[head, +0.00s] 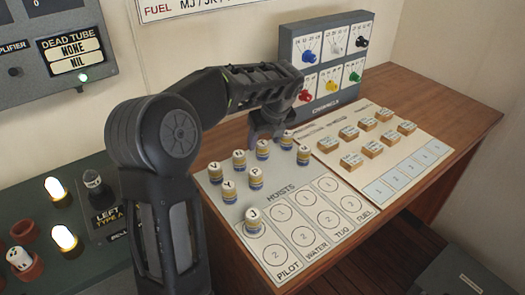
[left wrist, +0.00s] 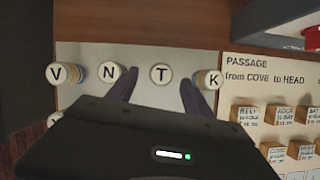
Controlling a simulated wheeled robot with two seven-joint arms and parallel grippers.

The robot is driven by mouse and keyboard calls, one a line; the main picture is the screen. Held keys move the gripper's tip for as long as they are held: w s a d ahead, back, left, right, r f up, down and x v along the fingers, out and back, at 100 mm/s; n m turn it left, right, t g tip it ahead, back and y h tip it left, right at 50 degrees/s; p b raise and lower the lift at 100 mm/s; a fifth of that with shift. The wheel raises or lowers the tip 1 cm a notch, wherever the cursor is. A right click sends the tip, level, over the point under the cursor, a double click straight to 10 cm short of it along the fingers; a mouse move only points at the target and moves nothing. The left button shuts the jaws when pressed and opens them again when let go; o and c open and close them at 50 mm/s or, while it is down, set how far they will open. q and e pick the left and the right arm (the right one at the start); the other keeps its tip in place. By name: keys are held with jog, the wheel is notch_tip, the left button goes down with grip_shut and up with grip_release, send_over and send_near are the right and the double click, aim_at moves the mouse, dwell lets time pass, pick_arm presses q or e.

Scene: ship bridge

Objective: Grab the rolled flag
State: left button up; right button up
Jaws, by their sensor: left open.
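Several rolled flags stand upright on the grey-white hoists board (head: 285,232), small blue, yellow and white cylinders with lettered tops. The flag marked T (head: 262,152) stands in the back row between N (head: 239,162) and K (head: 287,143). Y (head: 229,191) and P (head: 256,180) stand nearer, and J (head: 253,224) stands on a hoist space. My left gripper (head: 268,132) is open above the back row. In the left wrist view, its dark fingers (left wrist: 160,84) lie on either side of flag T (left wrist: 160,76). Whether they touch it is unclear. My right gripper is out of view.
A passage board (head: 330,165) with several small wooden blocks lies right of the flags. A grey channels box (head: 325,60) with coloured knobs stands behind. Lit lamps (head: 62,238) are at the left. Neighbouring flags stand close to my fingers.

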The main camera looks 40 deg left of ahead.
aim_at(264, 145)
pick_arm(q)
jog(key=x, duration=0.4)
jog(key=shift+f, duration=0.3)
jog(key=shift+c, duration=0.6)
grip_shut()
